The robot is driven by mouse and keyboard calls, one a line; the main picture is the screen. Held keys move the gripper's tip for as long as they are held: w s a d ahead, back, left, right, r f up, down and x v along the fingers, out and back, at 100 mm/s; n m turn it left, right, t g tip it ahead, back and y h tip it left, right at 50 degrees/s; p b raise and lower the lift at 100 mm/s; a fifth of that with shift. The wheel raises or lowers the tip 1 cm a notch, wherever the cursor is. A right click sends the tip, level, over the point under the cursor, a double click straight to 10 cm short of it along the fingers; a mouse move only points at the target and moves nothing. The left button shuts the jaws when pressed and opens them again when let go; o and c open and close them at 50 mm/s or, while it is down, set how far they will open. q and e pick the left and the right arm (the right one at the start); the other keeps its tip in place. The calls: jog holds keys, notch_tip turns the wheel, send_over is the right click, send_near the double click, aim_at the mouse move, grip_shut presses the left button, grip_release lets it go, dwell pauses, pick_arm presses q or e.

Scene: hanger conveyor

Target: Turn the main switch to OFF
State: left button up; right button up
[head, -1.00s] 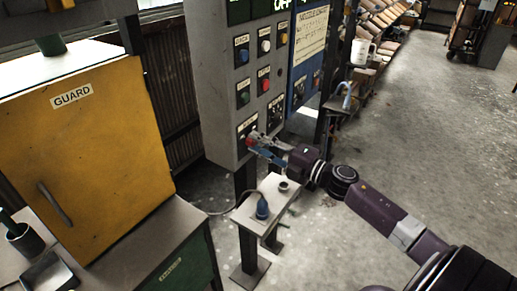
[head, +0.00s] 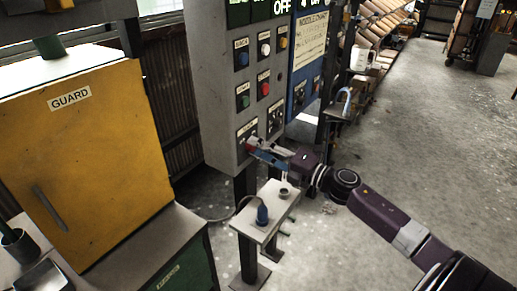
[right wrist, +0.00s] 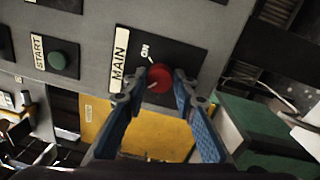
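The main switch is a red round knob (right wrist: 160,77) on a dark plate labelled MAIN, with an ON mark above it in the right wrist view. A pale mark shows near the knob's lower left. The MAIN plate (head: 247,130) is low on the grey control cabinet in the head view. My right gripper (right wrist: 161,82) has one blue-padded finger on each side of the knob, the tips close against it. In the head view my right gripper (head: 257,149) reaches the cabinet face and hides the knob. My left gripper is in neither current view.
A green START button (right wrist: 57,60) is beside the MAIN plate. A yellow guard box (head: 100,150) stands left of the cabinet. A small stand (head: 268,228) with a blue plug is below my right gripper. Open floor lies to the right.

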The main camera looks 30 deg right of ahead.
jog(key=o, duration=0.4)
jog(key=v, duration=1.2)
dwell(0.4)
